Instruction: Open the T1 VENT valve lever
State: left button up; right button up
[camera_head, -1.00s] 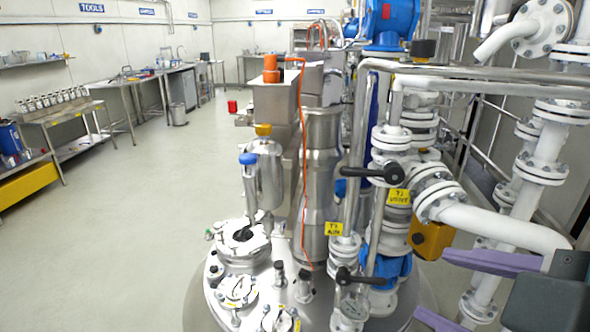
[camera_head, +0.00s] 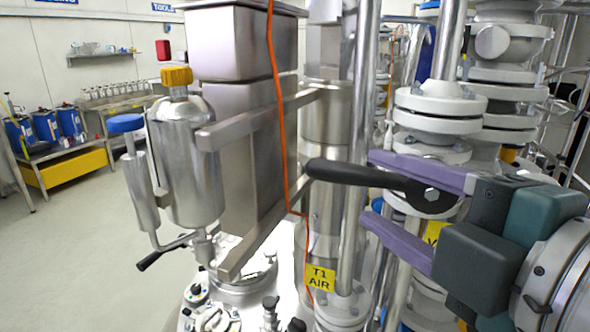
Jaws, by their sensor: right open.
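The black valve lever (camera_head: 365,177) points left from its hub on a white flanged valve. A yellow label (camera_head: 434,232) just below it is mostly hidden by my gripper, with only a "V" showing. My right gripper (camera_head: 367,188) comes in from the right with its two purple fingers apart. One finger is above and one below the lever near its hub end, and the lever lies between them in the picture. I cannot tell whether either finger touches it. My left gripper is out of view.
Steel pipes (camera_head: 357,130) run upright behind the lever. A yellow T1 AIR label (camera_head: 320,278) is lower down. A steel vessel (camera_head: 187,160) with a yellow cap and an orange cable (camera_head: 279,110) are to the left. The floor at far left is clear.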

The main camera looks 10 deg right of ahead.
aim_at(352, 178)
jog(key=x, duration=0.7)
jog(key=shift+w+a, duration=0.1)
jog(key=shift+w, duration=0.3)
grip_shut()
dwell(1.0)
